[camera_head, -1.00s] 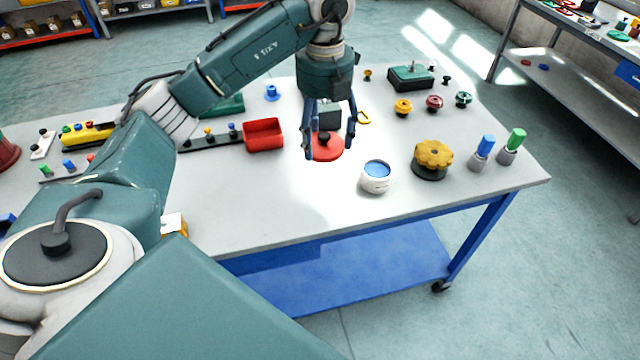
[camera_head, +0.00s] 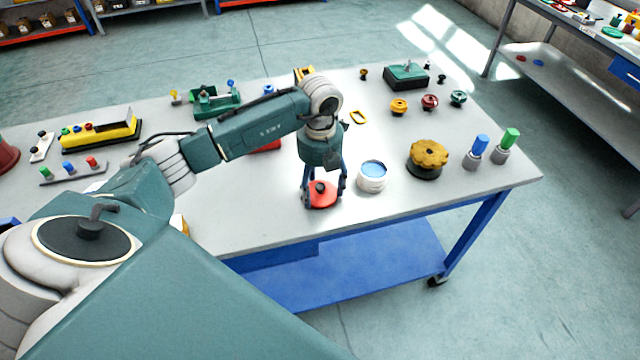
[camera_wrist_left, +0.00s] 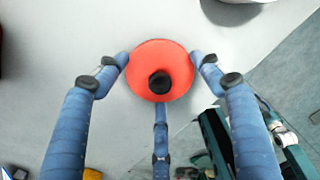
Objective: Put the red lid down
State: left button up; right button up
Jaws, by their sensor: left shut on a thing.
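The red lid (camera_head: 325,201) is a round disc with a black knob, near the front edge of the table. My left gripper (camera_head: 324,196) points down with its blue fingers shut on the lid's rim. In the left wrist view the lid (camera_wrist_left: 146,62) sits level between the fingertips (camera_wrist_left: 160,65). Whether the lid touches the table or hangs just above it, I cannot tell. An open white jar (camera_head: 371,184) with a blue inside stands just right of the lid. My right gripper is out of view.
A yellow knobbed wheel on a dark base (camera_head: 428,157) and blue and green-topped pegs (camera_head: 477,150) stand farther right. A red bin (camera_head: 266,146) is partly hidden behind my left arm. The grey tabletop (camera_head: 240,215) left of the lid is clear.

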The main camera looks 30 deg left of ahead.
aim_at(320, 186)
pick_arm(q)
jog(key=shift+f, duration=0.1)
jog(key=o, duration=1.1)
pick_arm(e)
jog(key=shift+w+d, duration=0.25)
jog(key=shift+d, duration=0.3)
pick_arm(q)
jog(key=shift+r, duration=0.45)
notch_tip(320, 186, up, 11)
jog(key=b, duration=0.3)
jog(key=shift+r, duration=0.2)
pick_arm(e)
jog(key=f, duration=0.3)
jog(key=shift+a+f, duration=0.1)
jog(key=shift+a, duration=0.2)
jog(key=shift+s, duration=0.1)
